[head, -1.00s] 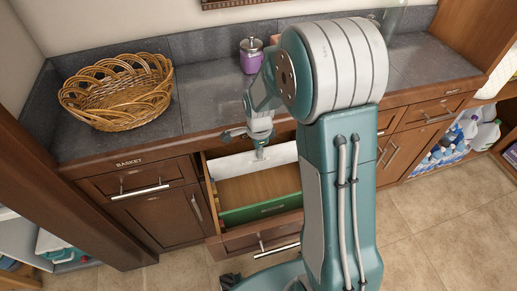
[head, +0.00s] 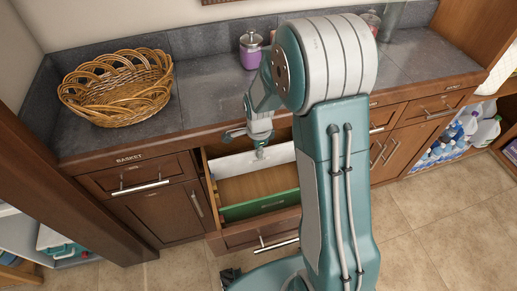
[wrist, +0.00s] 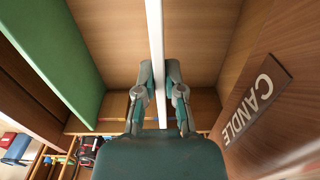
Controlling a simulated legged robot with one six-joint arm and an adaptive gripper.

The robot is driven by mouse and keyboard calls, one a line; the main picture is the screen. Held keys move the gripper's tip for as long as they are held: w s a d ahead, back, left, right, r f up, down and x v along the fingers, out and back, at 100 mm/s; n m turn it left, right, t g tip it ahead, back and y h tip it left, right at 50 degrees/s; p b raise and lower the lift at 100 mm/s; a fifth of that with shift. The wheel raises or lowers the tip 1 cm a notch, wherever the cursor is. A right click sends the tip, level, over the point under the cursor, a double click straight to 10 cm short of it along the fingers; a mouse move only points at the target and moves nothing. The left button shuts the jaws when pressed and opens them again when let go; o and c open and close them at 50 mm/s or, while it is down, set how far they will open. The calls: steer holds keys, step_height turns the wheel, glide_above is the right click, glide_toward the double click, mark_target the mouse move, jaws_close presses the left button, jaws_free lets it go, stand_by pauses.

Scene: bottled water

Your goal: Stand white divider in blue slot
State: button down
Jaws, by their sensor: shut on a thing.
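The white divider (head: 235,164) stands on edge across the back part of the open wooden drawer (head: 208,180). In the wrist view the white divider (wrist: 155,30) is a thin strip seen from above, running between my fingers. My gripper (wrist: 159,78) is shut on it, one finger on each side. In the head view my gripper (head: 261,152) reaches down to the divider's upper edge.
A green panel (head: 260,206) stands along the drawer front, with bare drawer floor between it and the divider. A board reading CANDLE (wrist: 255,105) is close on the right in the wrist view. A wicker basket (head: 117,88) and a purple jar (head: 251,50) stand on the counter.

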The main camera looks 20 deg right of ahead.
steer(key=shift+f, duration=1.75)
steer(key=c, duration=0.7)
jaws_free()
step_height(320, 180, up, 12)
steer(key=shift+f, duration=0.1)
steer(key=s+r+n+t, duration=0.2)
steer(key=s+r+n, duration=0.3)
steer(key=s+n, duration=0.1)
steer(key=s+r+n+t, duration=0.1)
steer(key=s+r+n, duration=0.5)
steer(key=s, duration=0.2)
steer(key=s+r+n+t, duration=0.2)
steer(key=s+r+n, duration=0.4)
steer(key=shift+s+r+t, duration=0.15)
steer(key=shift+s+t, duration=0.15)
steer(key=shift+s, duration=0.1)
